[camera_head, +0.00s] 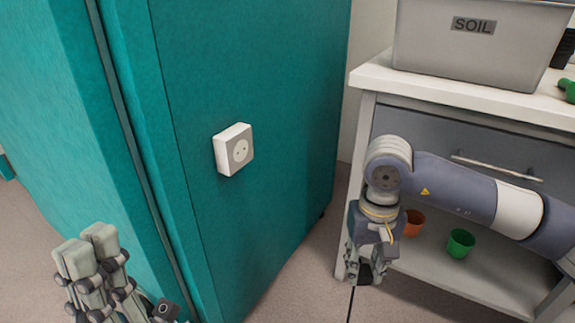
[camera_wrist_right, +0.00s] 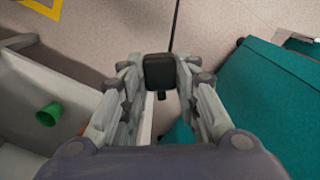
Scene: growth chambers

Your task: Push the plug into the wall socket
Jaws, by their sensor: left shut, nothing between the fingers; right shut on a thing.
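The white wall socket (camera_head: 240,150) is fixed on the side of the teal cabinet, with its round two-hole face turned to the right. My right gripper (camera_head: 368,272) hangs to the right of the socket and lower, in front of the white shelf unit. It is shut on the black plug (camera_wrist_right: 160,71), which shows between its fingertips in the right wrist view. A dark cord runs from the plug. The plug is well apart from the socket. My left gripper (camera_head: 98,250) is at the lower left, shut and empty, in front of the teal cabinet.
The teal cabinet (camera_head: 260,60) fills the left and middle. A white shelf unit (camera_head: 450,95) stands at the right with a grey SOIL bin (camera_head: 480,55) on top. Orange (camera_head: 413,222) and green (camera_head: 461,243) pots are on its lower shelf. Space between socket and right gripper looks free.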

